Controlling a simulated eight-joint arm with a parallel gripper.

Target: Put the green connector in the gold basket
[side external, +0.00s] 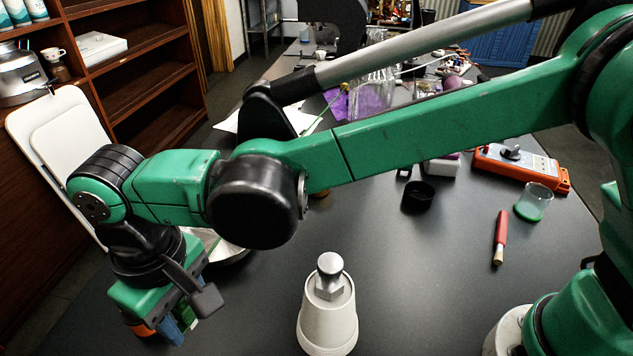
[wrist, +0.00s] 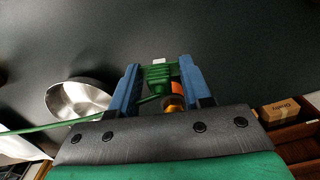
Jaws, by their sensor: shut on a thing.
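My gripper (wrist: 160,82) has blue fingers and is shut on the green connector (wrist: 157,72), a ribbed green piece held between the fingertips in the wrist view. In the side view my gripper (side external: 168,326) points down at the lower left, and a bit of green shows beside its blue fingers. An orange and gold piece (wrist: 174,101) shows close by the connector between the fingers; I cannot tell whether it is held or lies beyond. I cannot make out the gold basket for certain in either view.
A shiny metal bowl (wrist: 82,98) lies left of the gripper in the wrist view. A white cone with a metal top (side external: 328,318) stands at the front middle. A red-handled tool (side external: 501,232), a glass beaker (side external: 534,203) and an orange meter (side external: 521,166) are at the right.

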